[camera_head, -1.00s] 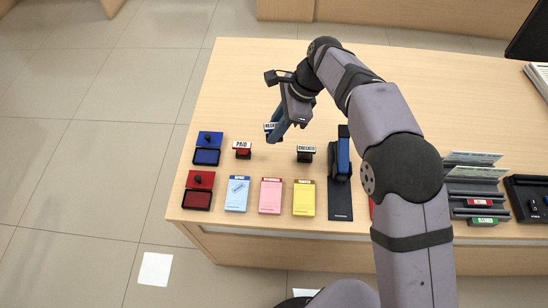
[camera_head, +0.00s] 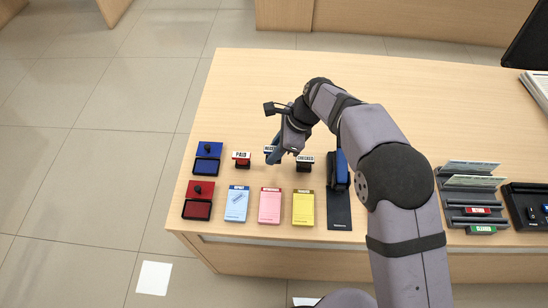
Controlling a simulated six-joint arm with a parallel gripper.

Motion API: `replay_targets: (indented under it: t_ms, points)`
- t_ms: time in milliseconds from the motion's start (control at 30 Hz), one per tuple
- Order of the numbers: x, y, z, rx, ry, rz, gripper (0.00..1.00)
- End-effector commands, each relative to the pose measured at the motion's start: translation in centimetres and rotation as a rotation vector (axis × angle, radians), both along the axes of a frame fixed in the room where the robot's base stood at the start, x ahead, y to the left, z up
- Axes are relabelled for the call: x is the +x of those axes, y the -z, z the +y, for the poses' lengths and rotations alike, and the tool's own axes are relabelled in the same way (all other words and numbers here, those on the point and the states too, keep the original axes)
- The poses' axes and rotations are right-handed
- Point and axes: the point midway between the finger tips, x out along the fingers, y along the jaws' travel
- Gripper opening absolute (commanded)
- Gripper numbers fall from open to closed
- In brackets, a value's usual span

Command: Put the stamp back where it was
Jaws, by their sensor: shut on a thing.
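My gripper (camera_head: 277,156) is over the counter, shut on a stamp (camera_head: 269,149) with a white label reading "RECE...". The rest of the label and most of the stamp are hidden behind the gripper. The stamp is in the row between the red PAID stamp (camera_head: 241,158) and the black CHECKED stamp (camera_head: 305,162). I cannot tell whether its base touches the counter. The blue card (camera_head: 236,204) below has a mark printed on it.
Pink (camera_head: 270,206) and yellow (camera_head: 303,208) cards lie in front. The counter (camera_head: 250,90) behind is clear.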

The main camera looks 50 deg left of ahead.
Motion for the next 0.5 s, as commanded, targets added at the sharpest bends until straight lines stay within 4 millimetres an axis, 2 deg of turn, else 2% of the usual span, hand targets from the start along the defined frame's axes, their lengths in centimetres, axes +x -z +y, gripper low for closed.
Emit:
replay_targets:
  t_ms: [167,500]
  points:
    - [0.0,0.5,0.0,-0.001,0.001,0.001,0.06]
    - [0.0,3.7,0.0,0.001,0.0,-0.001,0.06]
